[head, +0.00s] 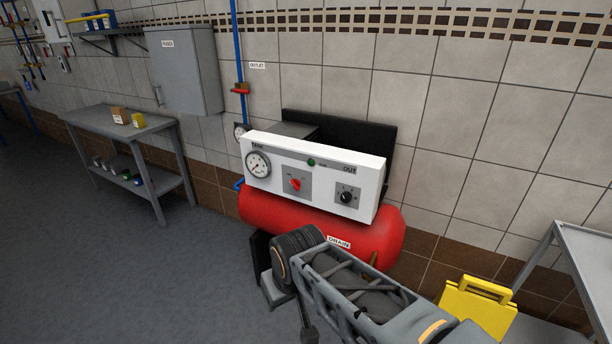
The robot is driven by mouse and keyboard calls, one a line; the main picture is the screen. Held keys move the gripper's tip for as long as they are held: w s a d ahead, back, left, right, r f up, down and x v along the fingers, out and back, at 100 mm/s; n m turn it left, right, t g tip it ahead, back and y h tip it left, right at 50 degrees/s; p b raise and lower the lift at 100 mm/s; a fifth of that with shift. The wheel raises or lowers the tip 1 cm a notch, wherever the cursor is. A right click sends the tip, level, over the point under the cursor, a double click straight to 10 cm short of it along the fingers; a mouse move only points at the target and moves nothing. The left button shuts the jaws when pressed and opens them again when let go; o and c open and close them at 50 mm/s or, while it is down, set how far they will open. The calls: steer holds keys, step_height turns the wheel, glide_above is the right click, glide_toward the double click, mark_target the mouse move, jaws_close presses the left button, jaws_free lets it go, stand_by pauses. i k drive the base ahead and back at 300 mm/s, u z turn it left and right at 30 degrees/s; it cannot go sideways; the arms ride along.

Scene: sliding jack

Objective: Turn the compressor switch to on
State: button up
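The compressor has a red tank (375,232) below a white control panel (318,169), near the tiled wall. A red rotary switch (295,185) sits on a grey plate left of the panel's middle. Its handle looks slanted; the markings around it are too small to read. A black knob (346,197) on another grey plate is to its right. A round gauge (257,164) is at the panel's left end, and a small green lamp (311,162) is near the top middle. My arm is in front of the tank's lower part. My gripper's fingers cannot be made out.
A grey bench (118,123) with small boxes stands at the left, below a grey wall cabinet (185,70). A blue pipe (237,50) with a red valve handle (240,91) runs down the wall. A yellow object (477,306) and a grey table (590,248) are at right. Left floor is clear.

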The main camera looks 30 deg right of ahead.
mark_target(296, 184)
steer(key=u, duration=0.25)
steer(key=k, duration=0.35)
steer(key=u, duration=1.2)
steer(key=i, duration=0.95)
steer(key=z, duration=1.35)
steer(key=i, duration=0.55)
steer(key=z, duration=0.55)
